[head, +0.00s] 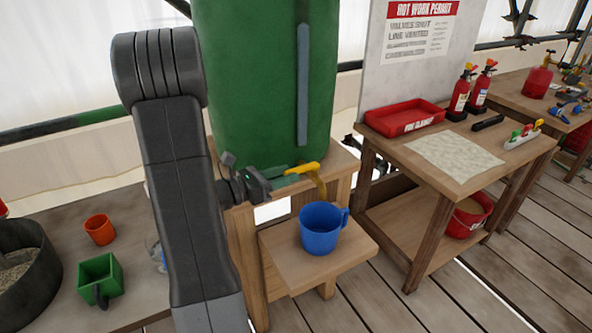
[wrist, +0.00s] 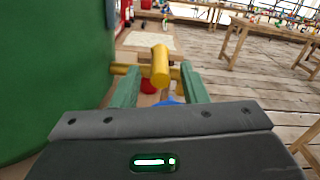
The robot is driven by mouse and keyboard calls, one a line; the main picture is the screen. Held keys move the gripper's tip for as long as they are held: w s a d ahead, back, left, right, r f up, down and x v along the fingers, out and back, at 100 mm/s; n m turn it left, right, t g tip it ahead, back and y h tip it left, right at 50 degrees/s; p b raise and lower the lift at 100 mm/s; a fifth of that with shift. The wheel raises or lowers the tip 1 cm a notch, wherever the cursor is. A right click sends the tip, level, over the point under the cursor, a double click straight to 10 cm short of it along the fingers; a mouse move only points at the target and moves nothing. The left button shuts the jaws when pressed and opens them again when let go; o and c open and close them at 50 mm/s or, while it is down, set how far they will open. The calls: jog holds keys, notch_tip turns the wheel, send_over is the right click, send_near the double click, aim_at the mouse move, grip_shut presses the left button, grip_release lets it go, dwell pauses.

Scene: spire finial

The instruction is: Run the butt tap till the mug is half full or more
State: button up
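The green butt (head: 262,80) stands on a wooden stand. Its yellow tap (head: 309,168) sticks out low on its side, and its spout points down above the blue mug (head: 320,232). The mug stands upright on a low wooden shelf, handle to the right. I see no clear water stream, and the level inside cannot be made out. My gripper (head: 285,179) is at the tap. In the wrist view its green fingers stand apart, one on each side of the yellow tap handle (wrist: 160,66), with gaps showing. The mug is mostly hidden there.
The wooden shelf (head: 285,268) carries the mug. At right, a bench holds a red tray (head: 405,118), a cloth (head: 455,158) and fire extinguishers (head: 470,90). At left are an orange cup (head: 100,229) and a green box (head: 100,279). Plank floor is clear in front.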

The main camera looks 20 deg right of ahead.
aim_at(310, 167)
jog(key=shift+w+d, duration=0.15)
jog(key=shift+d, duration=1.7)
grip_shut()
